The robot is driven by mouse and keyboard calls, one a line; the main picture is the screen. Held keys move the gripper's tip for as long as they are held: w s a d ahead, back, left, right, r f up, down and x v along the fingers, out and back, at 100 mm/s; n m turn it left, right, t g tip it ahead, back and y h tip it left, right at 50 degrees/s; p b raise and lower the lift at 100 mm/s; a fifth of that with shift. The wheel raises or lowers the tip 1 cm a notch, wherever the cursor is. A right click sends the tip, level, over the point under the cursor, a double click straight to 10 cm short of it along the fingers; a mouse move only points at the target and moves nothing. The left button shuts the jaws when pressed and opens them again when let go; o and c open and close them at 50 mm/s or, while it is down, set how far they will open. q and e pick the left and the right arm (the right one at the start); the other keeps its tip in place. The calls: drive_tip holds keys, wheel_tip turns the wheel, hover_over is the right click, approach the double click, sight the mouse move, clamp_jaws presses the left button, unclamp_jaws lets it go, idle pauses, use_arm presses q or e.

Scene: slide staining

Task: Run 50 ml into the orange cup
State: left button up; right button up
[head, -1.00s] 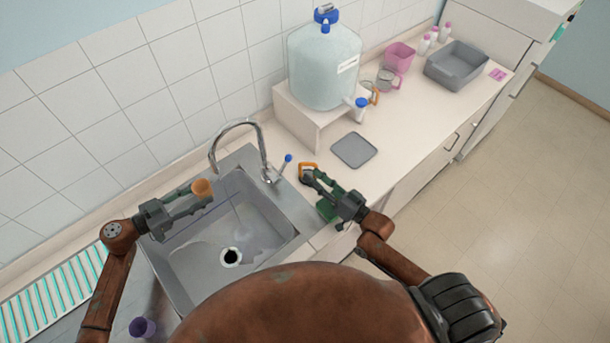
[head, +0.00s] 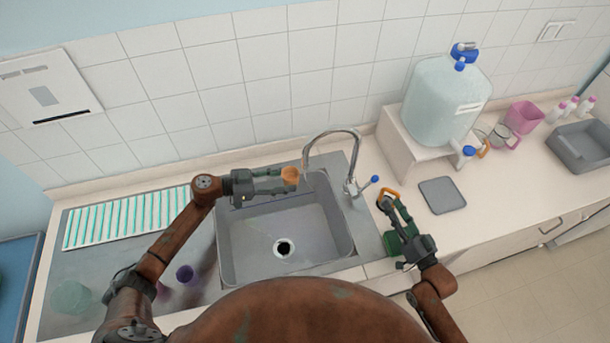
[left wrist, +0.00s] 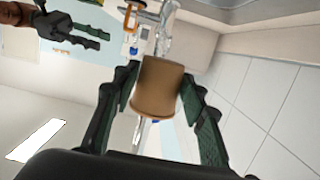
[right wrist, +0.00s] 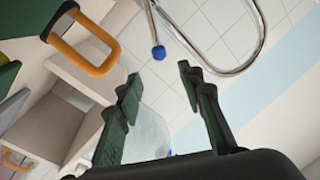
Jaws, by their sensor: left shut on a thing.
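My left gripper (head: 272,180) is shut on the orange cup (head: 290,175), holding it above the sink's back edge, just left of the spout of the curved metal tap (head: 335,133). In the left wrist view the cup (left wrist: 157,86) sits between the fingers; its inside is not visible. The tap's blue-tipped lever (head: 370,182) is to the right; its blue tip (right wrist: 158,52) also shows in the right wrist view. My right gripper (head: 394,212) is over the counter right of the sink. In its wrist view the fingers (right wrist: 160,85) are apart with nothing between them.
An orange loop handle (right wrist: 85,45) is beside the right gripper. A large bottle (head: 440,105) with a blue-capped spigot stands on a white stand. A grey mat (head: 442,195) lies in front. The steel sink (head: 250,250) is empty; purple cups (head: 185,273) stand left of it.

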sight(364, 186)
idle(0.3)
drive_tip(key=shift+c, duration=0.4)
drive_tip(key=c, duration=0.5)
drive_tip(key=shift+d+f+m, duration=0.15)
drive_tip(key=shift+f+m, duration=0.05)
drive_tip(key=shift+m, duration=0.6)
drive_tip(key=c, duration=0.3)
drive_tip(key=m, duration=0.4)
drive_tip(key=shift+w+d+f+y, duration=0.1)
drive_tip(key=shift+d+f+y, duration=0.2)
drive_tip(key=shift+f+y, duration=0.1)
clamp_jaws()
drive_tip(key=w+a+m+y, duration=0.2)
drive_tip(key=w+a+m, duration=0.1)
drive_tip(key=w+m, duration=0.4)
drive_tip(key=m, duration=0.3)
drive_tip(key=shift+w+r+m+g, duration=0.15)
drive_tip(key=shift+w+m+g, duration=0.15)
drive_tip(key=shift+w+g, duration=0.1)
